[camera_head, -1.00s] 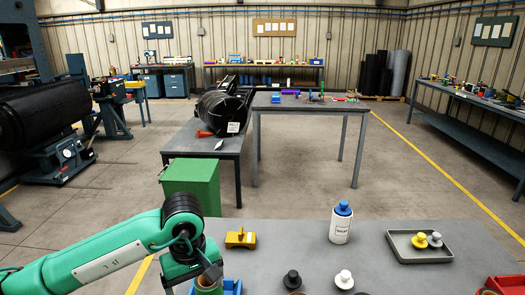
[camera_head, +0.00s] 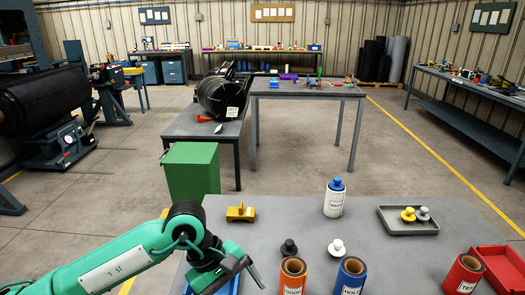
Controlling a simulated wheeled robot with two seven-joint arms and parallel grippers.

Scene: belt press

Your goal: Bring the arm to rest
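My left arm comes in from the lower left, with its green forearm and black wrist joint. My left gripper (camera_head: 238,274) is over the near left part of the grey worktable (camera_head: 375,240), above a blue bin (camera_head: 229,286). Its two fingers look spread, with nothing visible between them. The bin is largely hidden behind the gripper. My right arm and gripper are not in view.
A white bottle (camera_head: 334,202), a grey tray (camera_head: 408,230), a yellow block (camera_head: 240,213) and a red bin (camera_head: 505,270) are also on the table.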

